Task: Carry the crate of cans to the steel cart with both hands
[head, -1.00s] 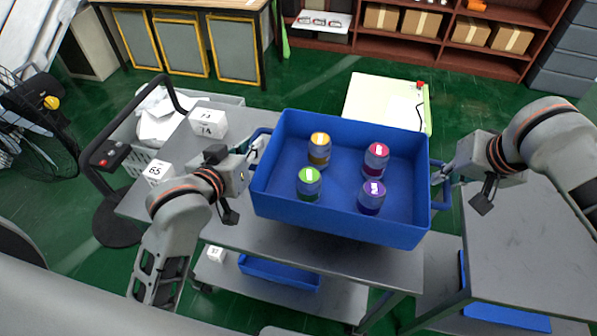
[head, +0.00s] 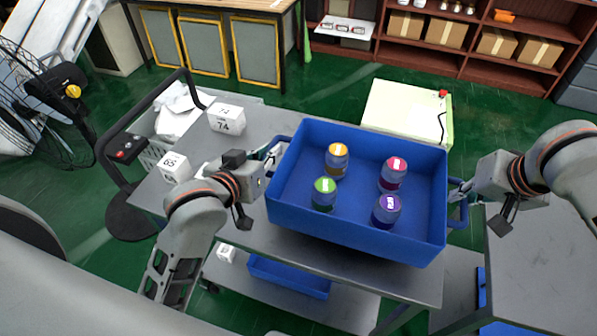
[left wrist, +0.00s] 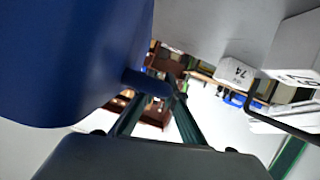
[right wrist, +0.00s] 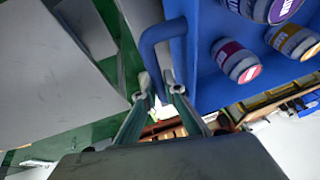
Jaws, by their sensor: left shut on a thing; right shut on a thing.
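The blue crate (head: 345,237) is level between my two arms, over the grey cart top (head: 250,250) in the head view. I cannot tell whether it touches that top. Four-sided walls hold an orange can (head: 337,160), a red can (head: 394,175), a green can (head: 324,195) and a purple can (head: 386,211), all upright. My left gripper (head: 274,157) is shut on the crate's left handle (left wrist: 150,84). My right gripper (head: 463,190) is shut on the right handle (right wrist: 150,45). Some cans also show in the right wrist view.
White boxes marked 74 (head: 226,120) and 65 (head: 174,168) stand on the cart top, left of the crate. A black push handle (head: 115,185) rises at its left end. Another grey top (head: 545,250) is at the right. A pale-topped cabinet (head: 405,110) stands behind.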

